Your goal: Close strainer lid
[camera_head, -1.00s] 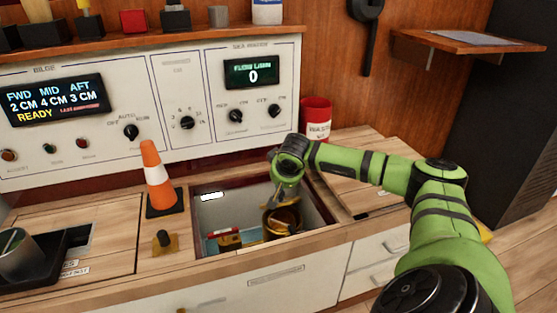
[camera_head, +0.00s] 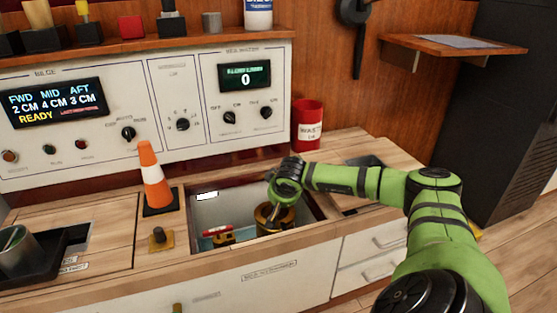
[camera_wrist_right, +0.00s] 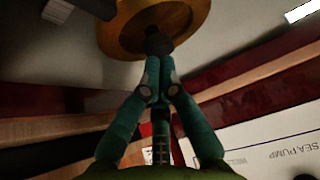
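The brass strainer (camera_head: 268,222) stands in the open recess in the counter, with my right gripper (camera_head: 284,205) over its right side. In the right wrist view, the round golden lid (camera_wrist_right: 125,42) carries a dark knob (camera_wrist_right: 158,42). My right gripper also shows there (camera_wrist_right: 157,70), its fingertips together right at the knob. I cannot tell whether they grip the knob or only touch it. The gripper partly hides the strainer in the head view, so how fully the lid sits is unclear. My left gripper is not in view.
The recess (camera_head: 206,245) also holds a red and yellow item (camera_head: 217,233). An orange-white cone (camera_head: 154,178) and a small yellow-based knob (camera_head: 160,239) stand left of it. A red waste tin (camera_head: 307,125) stands behind. The control panel (camera_head: 150,80) rises at the back.

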